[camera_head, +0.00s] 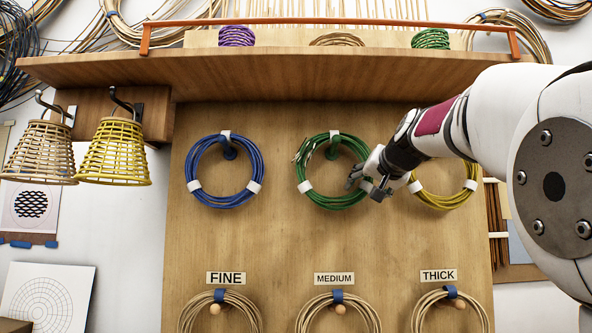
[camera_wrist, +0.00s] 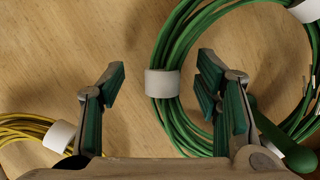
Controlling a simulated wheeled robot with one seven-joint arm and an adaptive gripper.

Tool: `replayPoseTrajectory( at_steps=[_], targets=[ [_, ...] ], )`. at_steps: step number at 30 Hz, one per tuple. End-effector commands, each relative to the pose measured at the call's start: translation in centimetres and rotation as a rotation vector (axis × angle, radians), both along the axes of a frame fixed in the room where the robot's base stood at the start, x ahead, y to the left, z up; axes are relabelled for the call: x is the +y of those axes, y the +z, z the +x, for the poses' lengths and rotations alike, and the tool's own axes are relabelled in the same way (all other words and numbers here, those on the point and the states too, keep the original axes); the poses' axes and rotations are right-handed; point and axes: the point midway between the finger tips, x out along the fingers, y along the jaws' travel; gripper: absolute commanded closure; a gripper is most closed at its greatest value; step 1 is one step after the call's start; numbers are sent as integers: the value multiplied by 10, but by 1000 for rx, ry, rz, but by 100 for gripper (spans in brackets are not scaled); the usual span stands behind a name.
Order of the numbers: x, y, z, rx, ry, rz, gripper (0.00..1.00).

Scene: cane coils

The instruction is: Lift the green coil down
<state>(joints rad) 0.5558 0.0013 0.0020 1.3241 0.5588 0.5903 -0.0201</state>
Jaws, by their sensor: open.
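The green coil (camera_head: 315,195) hangs on a peg in the middle of the upper row on the wooden board, with white wraps around it. My gripper (camera_head: 362,180) is at the coil's lower right edge. In the wrist view the green coil (camera_wrist: 168,45) fills the upper right, and a white wrap (camera_wrist: 162,83) on it lies between the two open fingers of my gripper (camera_wrist: 160,88). The fingers do not close on it. Whether the fingertips touch the coil is unclear. Part of the coil's right side is hidden by my gripper in the head view.
A blue coil (camera_head: 205,200) hangs to the left, and a yellow coil (camera_head: 452,202) hangs close on the right, partly behind my arm. A wooden shelf (camera_head: 280,75) juts out above. Pale coils (camera_head: 340,296) hang below labels. Two baskets (camera_head: 115,155) hang at left.

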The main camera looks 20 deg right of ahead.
Motion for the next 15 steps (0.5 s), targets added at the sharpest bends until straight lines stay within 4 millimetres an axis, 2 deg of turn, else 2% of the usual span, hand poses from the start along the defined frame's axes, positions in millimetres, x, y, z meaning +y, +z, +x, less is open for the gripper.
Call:
replayPoseTrajectory(
  at_steps=[4, 5, 9, 11, 15],
  targets=[
    [0, 0, 0, 0, 0, 0, 42],
    [0, 0, 0, 0, 0, 0, 47],
    [0, 0, 0, 1, 0, 0, 79],
    [0, -1, 0, 3, -1, 0, 91],
    [-1, -2, 0, 5, -1, 1, 91]
  ],
)
